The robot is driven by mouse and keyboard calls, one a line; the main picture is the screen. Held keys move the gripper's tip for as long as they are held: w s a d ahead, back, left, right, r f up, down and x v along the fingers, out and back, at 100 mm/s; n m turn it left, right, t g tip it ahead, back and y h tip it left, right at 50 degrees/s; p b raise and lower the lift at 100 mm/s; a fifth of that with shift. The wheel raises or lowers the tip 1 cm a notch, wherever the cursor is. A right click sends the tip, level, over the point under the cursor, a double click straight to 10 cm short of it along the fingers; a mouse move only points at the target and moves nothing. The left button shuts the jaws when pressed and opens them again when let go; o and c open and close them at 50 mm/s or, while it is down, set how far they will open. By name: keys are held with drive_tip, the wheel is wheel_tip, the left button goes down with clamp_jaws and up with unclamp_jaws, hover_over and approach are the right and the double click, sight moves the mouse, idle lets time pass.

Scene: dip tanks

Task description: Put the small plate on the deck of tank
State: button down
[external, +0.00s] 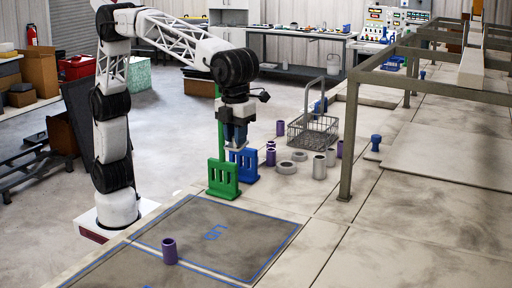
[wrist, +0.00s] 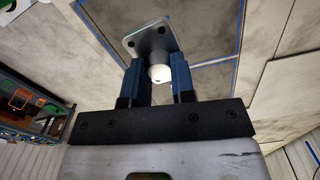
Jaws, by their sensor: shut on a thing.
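My gripper (external: 236,141) hangs from the arm above the green and blue slotted racks in the external view, its blue fingers pointing down. In the wrist view my gripper (wrist: 158,75) has its two blue fingers on either side of a white round stem. The stem joins a small grey plate (wrist: 149,38) with round holes near its corners, which I hold off the surface. The plate is too small to make out clearly in the external view. A dark tank deck (external: 200,228) outlined in blue, with a blue number, lies in the foreground.
A green rack (external: 222,180) and a blue rack (external: 244,165) stand below my gripper. A purple cylinder (external: 169,251) stands on the outlined deck. A wire basket (external: 313,131), grey rings (external: 287,168) and several cylinders stand to the right, near a metal frame (external: 349,140).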

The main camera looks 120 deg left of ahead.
drive_tip(key=w+a+r+n, duration=0.1)
drive_tip(key=a+r+n, duration=0.1)
drive_tip(key=a, duration=0.6)
drive_tip(key=w+a+r+n, duration=0.1)
drive_tip(key=a+r, duration=0.2)
drive_tip(key=a, duration=0.5)
drive_tip(key=s+a+f+n, duration=0.1)
drive_tip(key=s+a+f, duration=0.1)
drive_tip(key=a, duration=0.5)
drive_tip(key=s+a+f+n, duration=0.1)
drive_tip(key=a, duration=0.5)
drive_tip(key=s+a+f+m, duration=0.1)
drive_tip(key=s+a+f, duration=0.4)
drive_tip(key=s, duration=0.4)
drive_tip(key=s+a+f+m, duration=0.2)
drive_tip(key=s+a+f, duration=0.3)
drive_tip(key=s+f, duration=0.2)
drive_tip(key=s+a+f+m, duration=0.2)
drive_tip(key=s+a+f, duration=0.3)
drive_tip(key=s, duration=0.6)
drive_tip(key=shift+s+f, duration=0.15)
drive_tip(key=shift+f, duration=0.65)
drive_tip(key=shift+a, duration=0.1)
